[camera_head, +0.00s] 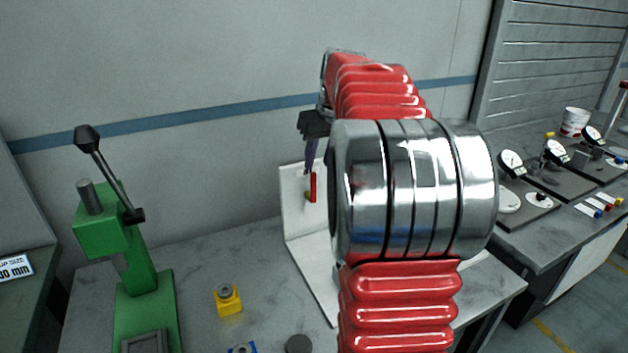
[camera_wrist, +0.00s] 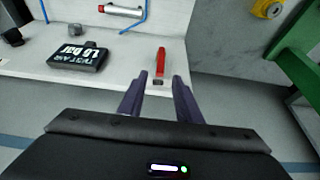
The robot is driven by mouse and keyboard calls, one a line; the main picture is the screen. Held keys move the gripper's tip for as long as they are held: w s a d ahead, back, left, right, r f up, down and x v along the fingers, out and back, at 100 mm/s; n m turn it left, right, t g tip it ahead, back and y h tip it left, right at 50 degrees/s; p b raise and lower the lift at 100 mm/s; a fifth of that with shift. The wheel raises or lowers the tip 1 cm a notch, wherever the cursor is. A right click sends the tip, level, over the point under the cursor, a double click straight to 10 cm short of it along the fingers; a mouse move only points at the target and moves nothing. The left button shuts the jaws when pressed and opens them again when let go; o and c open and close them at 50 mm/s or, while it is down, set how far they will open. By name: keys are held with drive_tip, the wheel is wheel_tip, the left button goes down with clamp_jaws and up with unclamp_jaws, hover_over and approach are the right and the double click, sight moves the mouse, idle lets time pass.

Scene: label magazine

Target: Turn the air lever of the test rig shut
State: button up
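The test rig is a white L-shaped stand (camera_head: 292,220) on the grey bench, partly hidden behind my arm in the head view. My gripper (camera_head: 311,165) points down just above the lever. In the wrist view my gripper (camera_wrist: 160,78) is open, with two dark purple fingers apart. The red lever (camera_wrist: 161,66) lies in line with the gap, just beyond the fingertips. I cannot tell whether it touches them.
A green press (camera_head: 140,270) and yellow block (camera_head: 228,300) stand left. Dial gauges (camera_head: 512,162) are on the right bench.

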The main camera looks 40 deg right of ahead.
sight(314, 177)
drive_tip(key=x, duration=0.9)
drive_tip(key=shift+w, duration=0.1)
drive_tip(key=shift+c, duration=0.2)
clamp_jaws()
